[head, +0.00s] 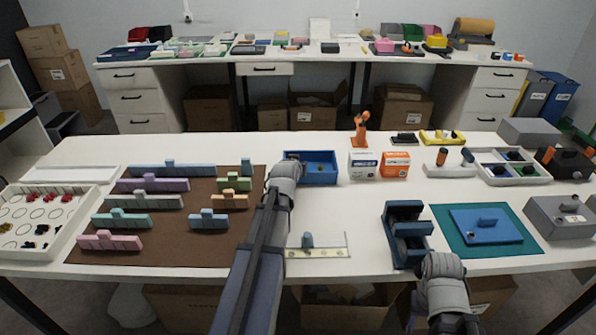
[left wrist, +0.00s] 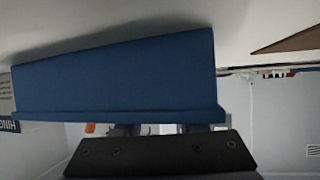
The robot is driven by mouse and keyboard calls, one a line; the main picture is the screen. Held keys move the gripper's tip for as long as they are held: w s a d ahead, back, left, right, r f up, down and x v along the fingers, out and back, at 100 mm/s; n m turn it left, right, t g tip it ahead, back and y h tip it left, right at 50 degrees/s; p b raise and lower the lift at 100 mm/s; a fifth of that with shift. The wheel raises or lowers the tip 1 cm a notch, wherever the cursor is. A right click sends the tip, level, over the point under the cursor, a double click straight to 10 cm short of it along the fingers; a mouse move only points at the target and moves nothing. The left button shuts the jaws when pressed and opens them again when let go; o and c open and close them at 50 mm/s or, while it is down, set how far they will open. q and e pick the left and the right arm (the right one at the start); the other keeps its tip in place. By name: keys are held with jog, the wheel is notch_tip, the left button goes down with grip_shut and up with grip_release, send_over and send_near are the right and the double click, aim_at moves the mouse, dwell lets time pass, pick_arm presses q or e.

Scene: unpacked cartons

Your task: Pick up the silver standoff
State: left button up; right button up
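I cannot make out the silver standoff in either view. My left arm reaches to a small open blue bin (head: 322,181) near the back middle of the table. The left gripper (head: 292,156) is at the bin's left end, mostly hidden by my wrist, and its fingers are not clear. In the left wrist view a large blue wall (left wrist: 115,80), apparently the bin, fills the middle and covers most of the finger area. My right wrist is low at the front right, beside a dark blue stepped holder (head: 408,229). The right gripper's fingers cannot be distinguished.
A brown mat (head: 170,250) with pastel block pieces lies left. White (head: 364,165) and orange (head: 395,164) boxes stand right of the bin. A green mat (head: 522,244) holds a blue lidded plate (head: 485,225).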

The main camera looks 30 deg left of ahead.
pick_arm(q)
jog(key=shift+r, duration=0.1)
jog(key=shift+c, duration=0.4)
grip_shut()
notch_tip(320, 180, up, 10)
jog(key=p, duration=1)
